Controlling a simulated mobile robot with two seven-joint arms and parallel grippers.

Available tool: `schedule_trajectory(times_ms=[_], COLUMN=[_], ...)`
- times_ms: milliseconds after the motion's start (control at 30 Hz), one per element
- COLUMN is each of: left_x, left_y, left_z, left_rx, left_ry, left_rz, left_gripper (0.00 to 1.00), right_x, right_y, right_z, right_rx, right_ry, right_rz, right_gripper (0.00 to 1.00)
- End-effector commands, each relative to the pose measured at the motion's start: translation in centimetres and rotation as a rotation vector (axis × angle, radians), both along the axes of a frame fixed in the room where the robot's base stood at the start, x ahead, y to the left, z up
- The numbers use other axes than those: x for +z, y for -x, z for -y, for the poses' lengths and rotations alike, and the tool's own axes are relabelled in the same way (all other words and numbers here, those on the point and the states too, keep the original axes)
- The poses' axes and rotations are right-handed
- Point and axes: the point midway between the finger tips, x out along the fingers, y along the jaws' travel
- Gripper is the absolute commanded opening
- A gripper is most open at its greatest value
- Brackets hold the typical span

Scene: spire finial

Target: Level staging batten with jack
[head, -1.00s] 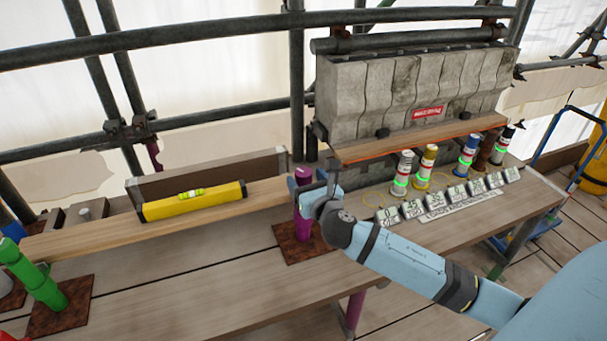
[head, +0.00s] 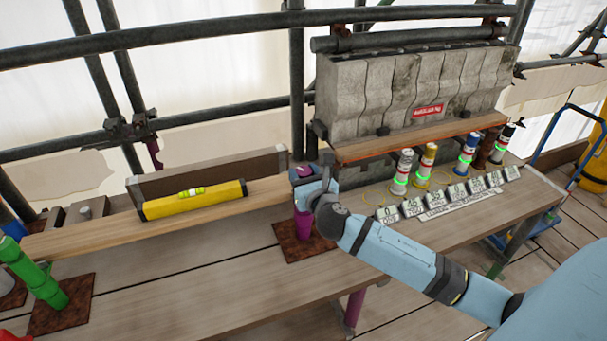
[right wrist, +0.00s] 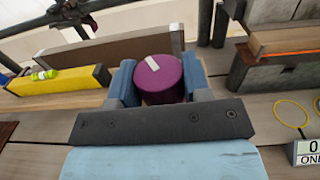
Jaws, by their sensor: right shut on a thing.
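The wooden batten (head: 110,233) lies across the left of the bench, with a yellow spirit level (head: 193,201) on it. The level's green vial (head: 190,193) is too small in the head view to read the bubble. A purple jack (head: 303,225) stands on a rusty plate (head: 297,250) at the batten's right end. My right gripper (head: 303,174) is shut on the top of the purple jack. In the right wrist view the jack's round purple top (right wrist: 160,78) with a pale mark sits between the fingers. A green jack (head: 38,275) stands at the left. My left gripper is not in view.
Several banded cylinders (head: 427,160) stand right of the jack, behind a row of number tags (head: 435,199). A stone block (head: 410,85) sits above an orange-edged board (head: 420,137). Scaffold tubes run behind. The bench front (head: 190,285) is clear.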

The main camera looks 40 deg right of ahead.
Motion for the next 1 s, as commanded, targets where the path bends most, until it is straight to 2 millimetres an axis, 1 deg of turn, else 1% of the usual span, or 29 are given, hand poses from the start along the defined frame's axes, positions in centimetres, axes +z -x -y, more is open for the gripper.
schedule_trajectory(times_ms=[267,700,1000], left_x=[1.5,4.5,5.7], left_y=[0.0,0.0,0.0], left_z=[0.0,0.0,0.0], left_rx=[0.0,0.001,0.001], left_ry=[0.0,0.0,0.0], left_rz=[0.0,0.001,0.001], left_gripper=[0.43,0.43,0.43], right_x=[0.3,0.3,0.2], right_y=[0.0,-0.1,-0.1], right_z=[-0.2,-0.2,-0.2], right_rx=[-0.133,-0.508,-0.705], right_ry=[-0.003,-0.003,-0.001], right_rz=[-0.001,-0.003,-0.002], right_gripper=[0.2,0.2,0.2])
